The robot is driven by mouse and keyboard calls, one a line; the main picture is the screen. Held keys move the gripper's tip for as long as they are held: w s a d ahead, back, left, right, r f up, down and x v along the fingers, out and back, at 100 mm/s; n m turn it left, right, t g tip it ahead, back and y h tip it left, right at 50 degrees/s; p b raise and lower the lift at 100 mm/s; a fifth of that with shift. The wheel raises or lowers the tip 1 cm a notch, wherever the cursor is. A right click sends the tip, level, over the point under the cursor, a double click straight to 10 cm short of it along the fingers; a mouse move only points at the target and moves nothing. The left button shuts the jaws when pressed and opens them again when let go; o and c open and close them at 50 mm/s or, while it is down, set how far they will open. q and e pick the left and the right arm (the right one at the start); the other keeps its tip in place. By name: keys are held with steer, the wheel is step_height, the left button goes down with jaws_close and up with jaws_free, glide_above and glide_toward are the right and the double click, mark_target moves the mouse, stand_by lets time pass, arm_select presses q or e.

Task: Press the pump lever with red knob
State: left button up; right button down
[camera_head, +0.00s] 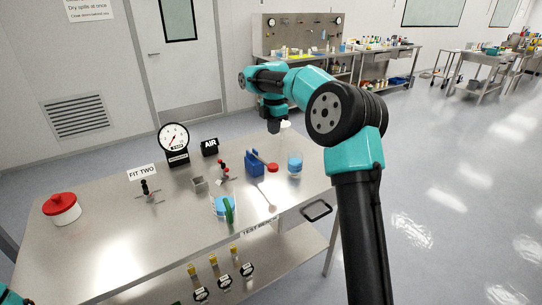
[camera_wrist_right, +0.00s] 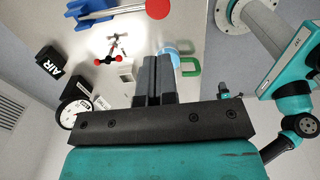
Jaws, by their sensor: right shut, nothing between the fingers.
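The pump is a blue block (camera_head: 254,163) on the steel table, right of the middle. Its lever ends in a red knob (camera_head: 272,168) on the right side. In the right wrist view the blue body (camera_wrist_right: 88,9), the metal rod and the red knob (camera_wrist_right: 157,8) show at the top edge. My right gripper (camera_head: 273,127) is shut and empty, pointing down above the table's back edge, apart from and behind the pump. Its closed fingers (camera_wrist_right: 155,75) show in the wrist view. Of my left arm only a bit shows at the bottom left corner; its gripper is out of view.
A gauge (camera_head: 174,139), an AIR sign (camera_head: 209,147) and a red-knobbed valve (camera_head: 223,168) stand left of the pump. A green-handled mug (camera_head: 222,207) is in front. A red-lidded pot (camera_head: 61,208) sits far left.

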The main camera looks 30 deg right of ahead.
mark_target(273, 166)
step_height(273, 166, down, 14)
stand_by(0.6)
